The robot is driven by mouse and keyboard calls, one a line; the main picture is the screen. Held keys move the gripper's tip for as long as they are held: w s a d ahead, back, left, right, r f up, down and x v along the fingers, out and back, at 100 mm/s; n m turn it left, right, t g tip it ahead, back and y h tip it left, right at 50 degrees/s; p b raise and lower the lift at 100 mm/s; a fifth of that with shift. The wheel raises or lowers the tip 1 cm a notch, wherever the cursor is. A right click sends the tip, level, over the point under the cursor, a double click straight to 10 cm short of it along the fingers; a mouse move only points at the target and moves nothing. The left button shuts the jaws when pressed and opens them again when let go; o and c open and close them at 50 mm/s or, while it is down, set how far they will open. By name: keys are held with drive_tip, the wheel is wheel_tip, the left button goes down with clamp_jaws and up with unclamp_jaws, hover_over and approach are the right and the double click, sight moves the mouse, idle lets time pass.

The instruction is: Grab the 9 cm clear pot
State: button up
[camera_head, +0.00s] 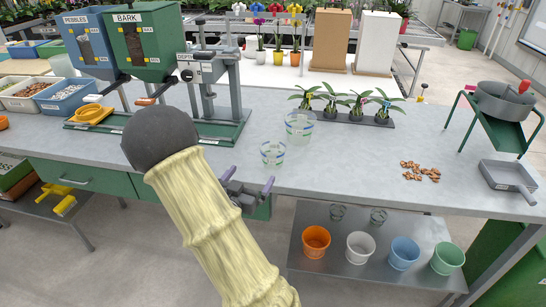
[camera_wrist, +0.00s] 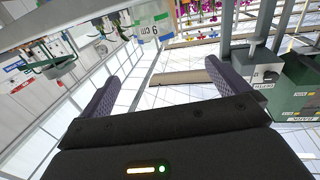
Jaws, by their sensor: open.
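In the wrist view, a clear pot with a white "9 cm" label (camera_wrist: 152,24) and green and blue marks shows at the top edge, beyond my open fingers and partly cut off. In the head view, two clear pots stand upright on the grey bench: a smaller one (camera_head: 272,154) near the front edge and a larger one (camera_head: 299,125) behind it. Their labels are too small to read there. My gripper (camera_head: 248,181) is open and empty at the bench's front edge, left of and nearer than the smaller pot. Its fingers also show in the wrist view (camera_wrist: 162,74), apart from the pot.
A rack of small orchids (camera_head: 358,112) stands behind and right of the pots. Bark chips (camera_head: 420,171) and a grey scoop tray (camera_head: 508,176) lie at right. A green-based press (camera_head: 213,130) stands at left. Coloured pots, including an orange one (camera_head: 316,242), sit on the lower shelf.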

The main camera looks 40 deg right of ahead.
sight(268, 154)
drive_tip(key=p+x, duration=0.1)
drive_tip(key=x, duration=0.8)
drive_tip(key=shift+w+d, duration=0.2)
drive_tip(key=shift+d, duration=0.15)
drive_tip(key=shift+p+x, duration=0.45)
drive_tip(key=shift+x, duration=2.15)
drive_tip(key=shift+s+d, duration=0.1)
drive_tip(key=shift+s, duration=0.05)
drive_tip(key=c, duration=0.9)
